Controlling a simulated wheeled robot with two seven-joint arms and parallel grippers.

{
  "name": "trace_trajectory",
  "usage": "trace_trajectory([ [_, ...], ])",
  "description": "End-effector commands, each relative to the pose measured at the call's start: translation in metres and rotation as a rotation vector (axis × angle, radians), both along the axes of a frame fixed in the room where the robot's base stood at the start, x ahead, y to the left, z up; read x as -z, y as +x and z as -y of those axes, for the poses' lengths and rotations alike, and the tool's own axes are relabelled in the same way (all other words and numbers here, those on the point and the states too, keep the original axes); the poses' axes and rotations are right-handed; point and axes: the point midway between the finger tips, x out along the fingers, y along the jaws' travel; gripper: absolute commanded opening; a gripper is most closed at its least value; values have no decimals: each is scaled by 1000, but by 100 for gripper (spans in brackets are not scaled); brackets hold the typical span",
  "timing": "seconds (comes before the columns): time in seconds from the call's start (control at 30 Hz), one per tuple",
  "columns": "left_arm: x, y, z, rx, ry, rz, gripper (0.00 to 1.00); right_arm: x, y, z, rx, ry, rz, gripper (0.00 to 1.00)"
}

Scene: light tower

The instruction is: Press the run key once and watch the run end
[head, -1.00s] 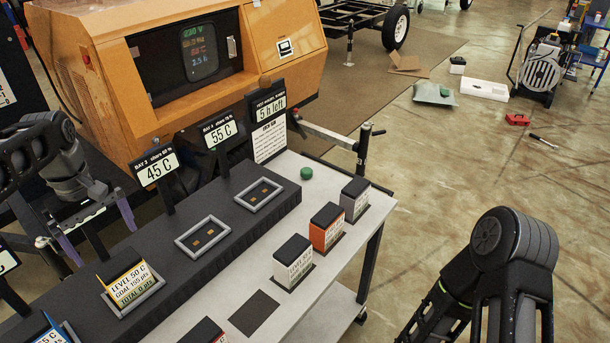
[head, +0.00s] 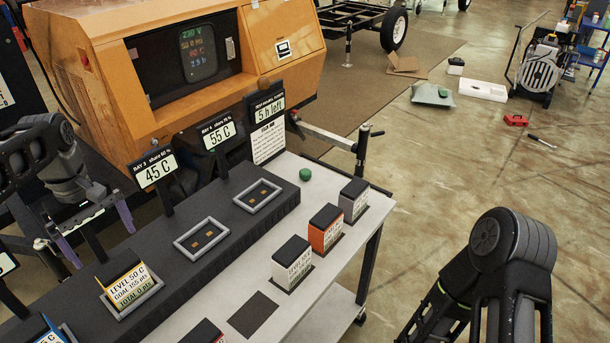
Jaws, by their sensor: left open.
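A green round button (head: 305,174), the only key-like thing I see, sits on the grey table top near its far right corner, beside the black raised strip. A sign beside it (head: 267,115) reads "5 h left". My left gripper (head: 95,243) is open and empty at the left, over the far side of the black strip and well away from the button. My right arm shows at the lower right, but its gripper is out of view. The orange machine's screen (head: 199,53) is lit with lines of coloured text.
The black strip has two empty framed bays (head: 202,239) and a seated block reading "LEVEL 50 C" (head: 130,288). White, orange (head: 326,229) and grey blocks stand on the table (head: 335,262). Signs read "45 C" (head: 155,169) and "55 C" (head: 217,134).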

Motion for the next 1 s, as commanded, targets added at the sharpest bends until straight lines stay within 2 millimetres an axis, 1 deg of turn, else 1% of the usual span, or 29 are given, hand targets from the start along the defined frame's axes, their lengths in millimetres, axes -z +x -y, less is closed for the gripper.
trace_trajectory([
  [0.03, 0, 0, 0, 0, 0, 0, 100, 0, 0, 0, 0, 0, 0, 38],
  [0.07, 0, 0, 0, 0, 0, 0, 100, 0, 0, 0, 0, 0, 0, 35],
  [0.5, 0, 0, 0, 0, 0, 0, 100, 0, 0, 0, 0, 0, 0, 0],
  [1.0, 0, 0, 0, 0, 0, 0, 100, 0, 0, 0, 0, 0, 0, 0],
])
